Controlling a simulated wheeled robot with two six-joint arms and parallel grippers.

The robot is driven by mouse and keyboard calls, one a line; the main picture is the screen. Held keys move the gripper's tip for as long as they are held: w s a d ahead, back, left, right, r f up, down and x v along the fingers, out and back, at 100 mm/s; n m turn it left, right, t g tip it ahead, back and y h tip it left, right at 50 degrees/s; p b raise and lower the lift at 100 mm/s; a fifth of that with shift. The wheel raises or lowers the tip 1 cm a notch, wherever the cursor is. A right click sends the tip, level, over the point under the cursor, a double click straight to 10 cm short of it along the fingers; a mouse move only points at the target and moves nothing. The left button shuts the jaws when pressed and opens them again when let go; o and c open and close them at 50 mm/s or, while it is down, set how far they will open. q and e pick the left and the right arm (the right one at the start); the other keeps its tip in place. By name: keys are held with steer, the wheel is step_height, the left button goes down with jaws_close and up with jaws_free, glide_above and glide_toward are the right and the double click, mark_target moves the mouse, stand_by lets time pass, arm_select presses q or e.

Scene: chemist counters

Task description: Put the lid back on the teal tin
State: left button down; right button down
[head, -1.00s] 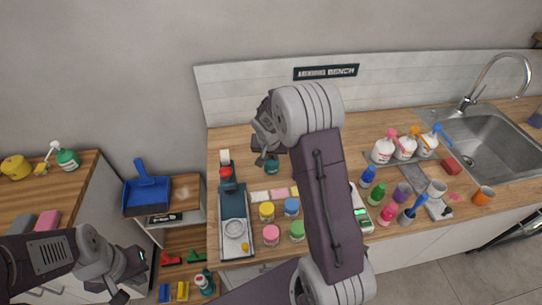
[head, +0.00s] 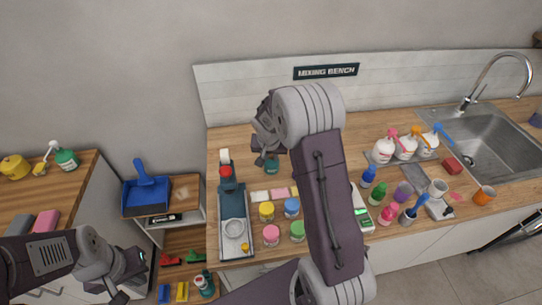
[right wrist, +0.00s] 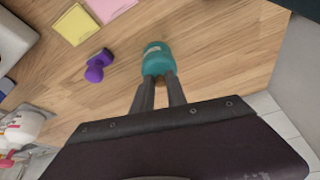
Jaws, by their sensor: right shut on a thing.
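The teal tin (head: 271,165) stands on the wooden bench, left of my raised right arm in the head view. It also shows in the right wrist view (right wrist: 156,58), with a pale label. My right gripper (right wrist: 160,82) is at the tin's near end, its fingers shut on a small brown part that looks like the lid's knob. The lid itself is mostly hidden by the fingers, and I cannot tell whether it sits on the tin. My left gripper (head: 134,283) is low at the left, away from the tin; its fingers are unclear.
A purple knobbed thing (right wrist: 97,66) stands beside the tin. Bottles (head: 383,150) and a sink (head: 490,135) are to the right. Bare wood surrounds the tin.

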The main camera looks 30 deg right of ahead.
stand_by(0.5)
steer(key=c, duration=0.8)
jaws_free()
steer(key=shift+o, duration=0.2)
steer(key=shift+r, duration=0.1)
step_height(320, 180, up, 7)
steer(key=p, duration=0.5)
jaws_close()
steer(key=shift+f, duration=0.25)
stand_by(1.1)
